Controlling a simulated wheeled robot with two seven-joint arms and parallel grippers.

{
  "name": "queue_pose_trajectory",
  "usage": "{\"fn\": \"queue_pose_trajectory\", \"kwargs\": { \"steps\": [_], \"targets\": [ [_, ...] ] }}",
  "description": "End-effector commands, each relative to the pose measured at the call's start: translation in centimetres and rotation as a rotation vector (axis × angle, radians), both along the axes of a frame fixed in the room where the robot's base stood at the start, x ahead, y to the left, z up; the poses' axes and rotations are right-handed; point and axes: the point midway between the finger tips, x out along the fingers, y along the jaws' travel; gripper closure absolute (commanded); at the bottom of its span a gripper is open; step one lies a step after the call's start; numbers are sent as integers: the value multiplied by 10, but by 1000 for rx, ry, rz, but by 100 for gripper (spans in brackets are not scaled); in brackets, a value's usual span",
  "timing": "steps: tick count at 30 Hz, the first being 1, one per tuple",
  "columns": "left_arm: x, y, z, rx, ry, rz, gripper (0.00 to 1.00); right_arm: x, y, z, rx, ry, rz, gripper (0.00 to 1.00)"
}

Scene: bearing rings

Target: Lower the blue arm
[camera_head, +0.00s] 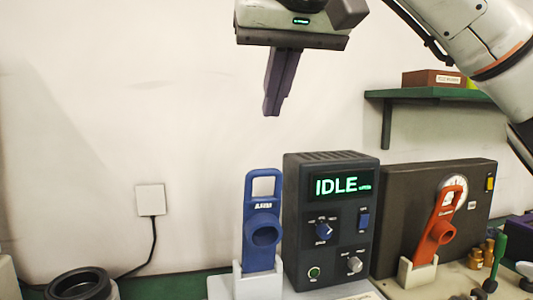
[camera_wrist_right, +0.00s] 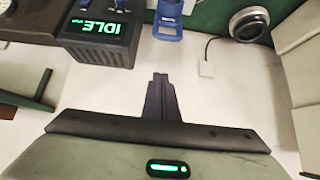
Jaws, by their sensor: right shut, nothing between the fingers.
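The blue arm (camera_head: 263,221) stands upright in a pale holder (camera_head: 258,284), left of a dark control box (camera_head: 331,220) whose green display reads IDLE. It has a square opening at its top and a round boss at its middle. Its top also shows in the right wrist view (camera_wrist_right: 168,20) at the upper edge. My right gripper (camera_head: 272,112) is shut and empty, pointing down above the blue arm and apart from it. Its closed fingers show in the right wrist view (camera_wrist_right: 160,76). My left gripper is not in view.
An orange arm (camera_head: 437,228) leans in a pale holder before a dark gauge box (camera_head: 478,185) at the right. A green shelf (camera_head: 386,97) carries a brown box (camera_head: 432,78). A black ring (camera_head: 78,284) lies at the lower left. The air around the blue arm's top is clear.

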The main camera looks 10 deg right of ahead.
Motion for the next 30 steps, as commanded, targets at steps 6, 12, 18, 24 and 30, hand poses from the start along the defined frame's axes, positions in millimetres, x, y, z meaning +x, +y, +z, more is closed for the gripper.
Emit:
{"fn": "queue_pose_trajectory", "kwargs": {
  "steps": [6,12,18,24,30],
  "targets": [
    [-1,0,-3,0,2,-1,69,8,1,-11,1,5,1,100],
    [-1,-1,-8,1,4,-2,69,34,0,-39,2,6,1,100],
    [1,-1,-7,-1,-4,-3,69,64,1,-70,3,6,3,100],
    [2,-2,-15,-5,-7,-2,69,49,1,-85,2,0,4,100],
    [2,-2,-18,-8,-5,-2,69,35,1,-90,4,2,2,100]
  ]
}}
